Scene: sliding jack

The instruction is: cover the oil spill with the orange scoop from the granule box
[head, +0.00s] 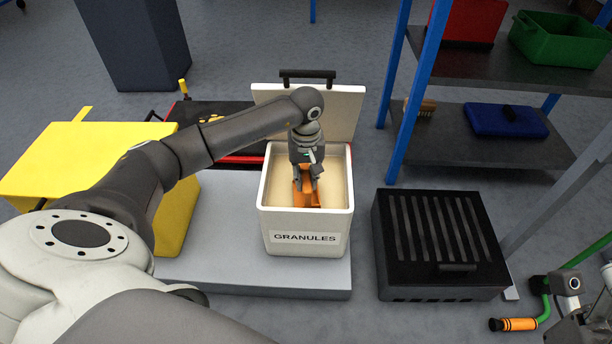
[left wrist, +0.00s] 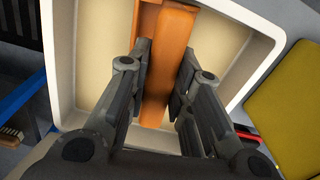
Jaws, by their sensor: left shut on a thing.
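The white granule box (head: 305,222), labelled GRANULES, stands open on a grey platform with pale granules inside. The orange scoop (head: 298,196) is inside the box, and its handle shows between my fingers in the left wrist view (left wrist: 162,75). My left gripper (head: 305,187) reaches down into the box and is shut on the scoop. The scoop's lower end is hidden, so I cannot tell how deep it sits in the granules. Part of my right arm (head: 573,284) shows at the lower right edge; its fingers are not clear. The oil spill is not in view.
The raised lid (head: 345,110) stands behind the box. A yellow cabinet (head: 60,160) is at left, a black slatted box (head: 440,240) at right. A blue-posted shelf (head: 480,140) holds a green crate (head: 560,40). An orange-and-green handle (head: 515,324) is at lower right.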

